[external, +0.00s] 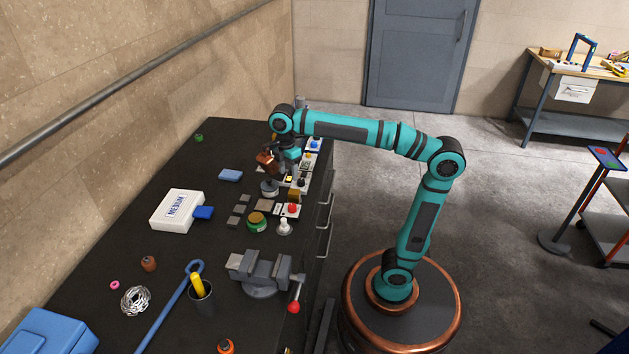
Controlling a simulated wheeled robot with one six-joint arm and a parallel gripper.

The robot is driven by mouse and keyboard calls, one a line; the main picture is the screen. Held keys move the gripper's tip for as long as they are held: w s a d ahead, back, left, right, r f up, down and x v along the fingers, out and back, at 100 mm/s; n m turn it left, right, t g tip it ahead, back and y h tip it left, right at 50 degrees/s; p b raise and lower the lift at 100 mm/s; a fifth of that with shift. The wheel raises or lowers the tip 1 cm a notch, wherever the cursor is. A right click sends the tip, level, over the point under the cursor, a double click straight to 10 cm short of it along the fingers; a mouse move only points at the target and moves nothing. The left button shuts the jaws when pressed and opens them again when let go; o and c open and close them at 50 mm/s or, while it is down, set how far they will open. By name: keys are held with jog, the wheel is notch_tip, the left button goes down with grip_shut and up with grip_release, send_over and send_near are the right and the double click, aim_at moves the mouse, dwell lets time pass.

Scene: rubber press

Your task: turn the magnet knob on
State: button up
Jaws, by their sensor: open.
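My gripper (268,165) hangs at the end of my teal arm over the right side of the dark bench. A row of small control panels runs along the bench's right edge beside the gripper, with a blue button (315,145), a red button (293,209) and several small knobs. Which of these is the magnet knob is too small to tell, and part of the row is hidden behind my gripper and wrist.
A white MEDIUM box (178,211) lies left of the gripper. A green-ringed round piece (257,222) and a grey vise (262,271) with a red-tipped handle are nearer the camera. A blue sponge-like block (230,175) lies left of the gripper. The bench's far left is mostly clear.

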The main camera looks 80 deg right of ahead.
aim_at(292, 205)
jog(key=f, duration=1.6)
jog(key=shift+s+a, duration=0.25)
jog(key=shift+s, duration=0.15)
jog(key=c, duration=1)
jog(key=shift+o, duration=0.2)
